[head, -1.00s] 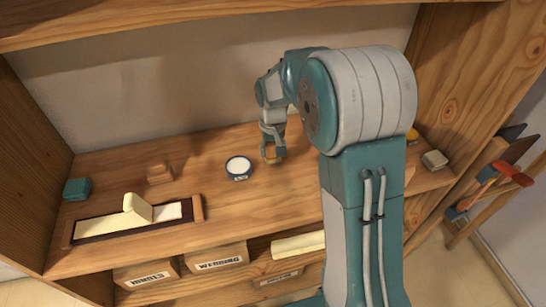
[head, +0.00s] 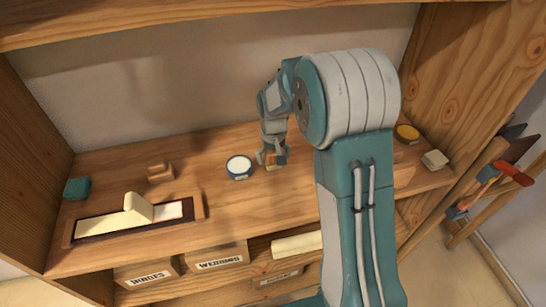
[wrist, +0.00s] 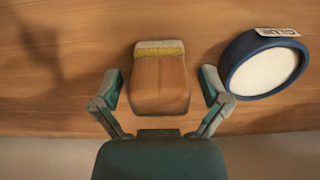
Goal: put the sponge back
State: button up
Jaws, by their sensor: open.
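My gripper (head: 271,157) is open on the shelf, right of the round blue-rimmed tin. In the wrist view my gripper (wrist: 162,88) has its fingers apart on either side of a brown block (wrist: 160,85) with a yellow and grey far end, with gaps on both sides. In the head view this block (head: 277,160) is partly hidden by the fingers. I cannot tell for sure which thing is the sponge; a teal block (head: 77,188) at the far left and a pale block (head: 435,160) at the right also lie on the shelf.
The blue-rimmed tin (head: 239,167) is close by; it also shows in the wrist view (wrist: 265,68). A framed tray (head: 200,207) holds pale pieces at the front left. A stepped wooden block (head: 160,172) is behind it. A yellow-topped round tin (head: 407,134) stands right.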

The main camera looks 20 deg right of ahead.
notch_tip(320, 180, up, 12)
jog(key=shift+r, duration=0.1)
jog(key=s+r+t, duration=0.2)
jog(key=s+r, duration=0.2)
jog(key=s, duration=0.9)
jog(key=s+r+t, duration=0.3)
jog(key=s+r, duration=0.1)
jog(key=s, duration=0.9)
jog(key=shift+r+t, duration=0.2)
jog(key=shift+t, duration=0.1)
jog(key=shift+s, duration=0.15)
